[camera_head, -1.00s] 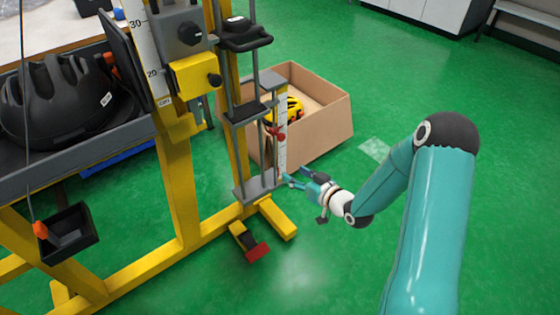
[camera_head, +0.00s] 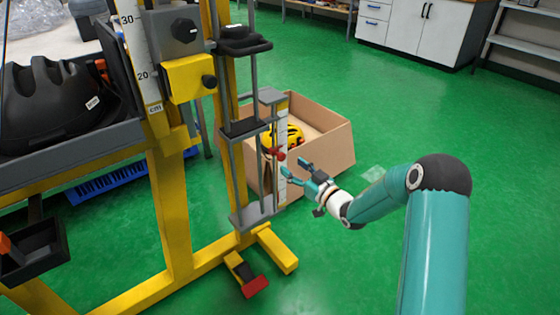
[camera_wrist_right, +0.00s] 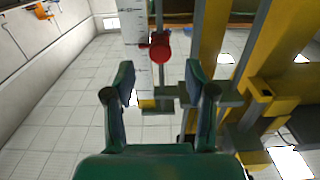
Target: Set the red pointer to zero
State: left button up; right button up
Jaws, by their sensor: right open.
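The red pointer (camera_head: 277,153) sits on the white scale strip (camera_head: 283,115) low on the drop tower. In the right wrist view the red pointer (camera_wrist_right: 160,45) has a round knob and lies against the printed scale (camera_wrist_right: 135,25), above the gap between my fingers. My right gripper (camera_head: 294,168) is open and empty, just below and right of the pointer in the head view. In the wrist view its spread fingers (camera_wrist_right: 160,78) frame the lower scale, with no visible contact with the pointer. The scale's numbers are too small to read. My left gripper is out of view.
A cardboard box (camera_head: 328,150) with a yellow helmet (camera_head: 290,134) stands behind the scale. Yellow tower posts (camera_head: 172,200) and a red-tipped foot (camera_head: 255,286) stand left and below. Green floor at right is free.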

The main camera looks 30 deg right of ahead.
aim_at(283, 159)
jog(key=w, duration=0.4)
jog(key=w+b, duration=0.1)
jog(key=w, duration=0.1)
jog(key=shift+w+a, duration=0.25)
jog(key=shift+w, duration=0.15)
grip_shut()
